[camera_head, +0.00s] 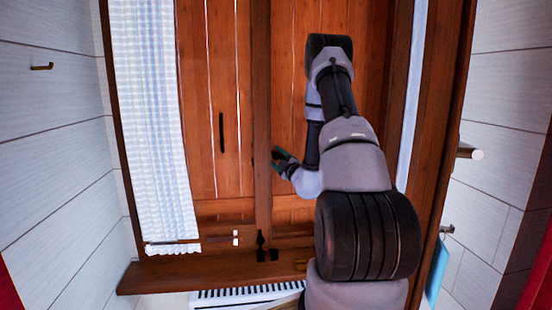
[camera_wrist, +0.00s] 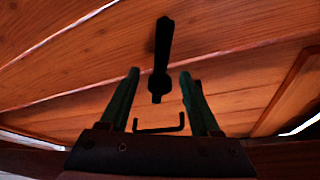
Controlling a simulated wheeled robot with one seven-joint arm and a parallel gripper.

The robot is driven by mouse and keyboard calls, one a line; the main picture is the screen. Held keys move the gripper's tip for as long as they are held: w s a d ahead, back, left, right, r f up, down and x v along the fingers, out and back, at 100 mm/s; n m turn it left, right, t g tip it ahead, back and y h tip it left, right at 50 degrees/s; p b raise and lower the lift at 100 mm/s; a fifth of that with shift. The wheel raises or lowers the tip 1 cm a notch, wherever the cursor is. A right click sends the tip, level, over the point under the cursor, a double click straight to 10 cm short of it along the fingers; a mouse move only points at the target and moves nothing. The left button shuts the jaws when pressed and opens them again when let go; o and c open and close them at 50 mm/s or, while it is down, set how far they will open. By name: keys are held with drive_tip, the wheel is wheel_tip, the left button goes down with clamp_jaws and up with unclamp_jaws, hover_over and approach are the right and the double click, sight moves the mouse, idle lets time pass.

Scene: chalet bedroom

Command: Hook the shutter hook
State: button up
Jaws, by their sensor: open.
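The wooden shutters (camera_head: 230,70) stand behind a central vertical post (camera_head: 262,110). My gripper (camera_head: 277,157) is open beside this post, its dark green fingers pointing left. In the wrist view, the open fingers (camera_wrist: 161,80) point at a wooden panel. A dark bar-shaped metal piece (camera_wrist: 162,45), which looks like the shutter hook, shows beyond and between the fingertips. A thin dark U-shaped bracket (camera_wrist: 158,130) shows lower between the fingers. Nothing is visibly gripped. My arm hides much of the right shutter in the head view.
A dark handle (camera_head: 221,132) is on the left shutter. A checked curtain (camera_head: 150,120) hangs at the left. A wooden sill (camera_head: 205,273) runs below, with dark fittings (camera_head: 261,246) near the post's foot.

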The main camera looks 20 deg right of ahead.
drive_tip(key=shift+w, duration=0.15)
clamp_jaws()
idle(1.4)
